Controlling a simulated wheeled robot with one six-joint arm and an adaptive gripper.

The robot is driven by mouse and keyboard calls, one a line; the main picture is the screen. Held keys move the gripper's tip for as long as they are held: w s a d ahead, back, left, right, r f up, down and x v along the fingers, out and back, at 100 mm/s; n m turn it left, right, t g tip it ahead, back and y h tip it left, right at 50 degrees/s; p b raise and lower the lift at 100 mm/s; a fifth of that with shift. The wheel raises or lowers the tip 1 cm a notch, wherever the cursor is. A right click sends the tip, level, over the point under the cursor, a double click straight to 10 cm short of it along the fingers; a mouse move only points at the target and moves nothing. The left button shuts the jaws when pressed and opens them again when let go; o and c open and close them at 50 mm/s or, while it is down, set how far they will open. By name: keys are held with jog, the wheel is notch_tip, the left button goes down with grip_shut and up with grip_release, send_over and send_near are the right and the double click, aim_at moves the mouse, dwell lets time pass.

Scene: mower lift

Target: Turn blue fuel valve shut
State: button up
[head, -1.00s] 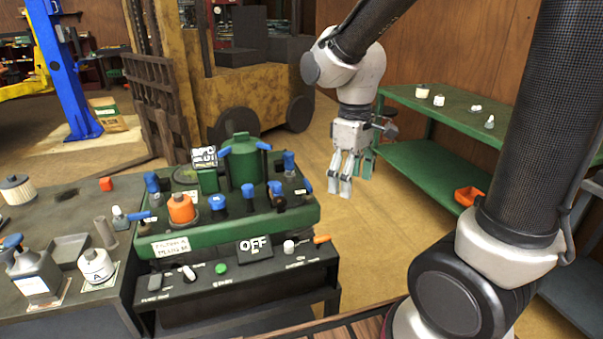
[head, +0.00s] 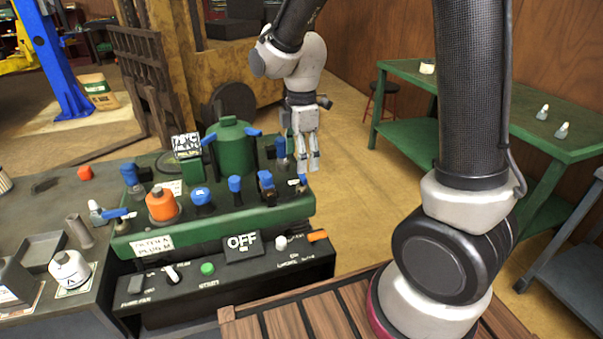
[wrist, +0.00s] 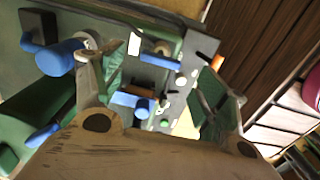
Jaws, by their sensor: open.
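My gripper (head: 308,168) is open and empty, pointing down at the right end of the green tray (head: 220,232) in the head view. Several blue handles and knobs stand on the tray; I cannot tell for sure which is the fuel valve. A blue lever (head: 117,213) sticks out at the left front. A blue-topped fitting (head: 266,181) and a small blue handle (head: 301,180) are nearest my gripper. In the wrist view, blue handles show beyond and between the spread fingers, including a blue block (wrist: 132,104) and a blue bar (wrist: 158,61).
A green tank (head: 232,150) and an orange-capped can (head: 161,205) rise from the tray. A black panel with an OFF sign (head: 242,244) is in front. A green shelf table (head: 487,104) stands at the right. Floor between tray and shelf is clear.

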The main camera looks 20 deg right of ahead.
aim_at(302, 180)
notch_tip(302, 180, down, 6)
jog(key=shift+r, duration=0.1)
jog(key=c, duration=1)
jog(key=shift+c, duration=0.2)
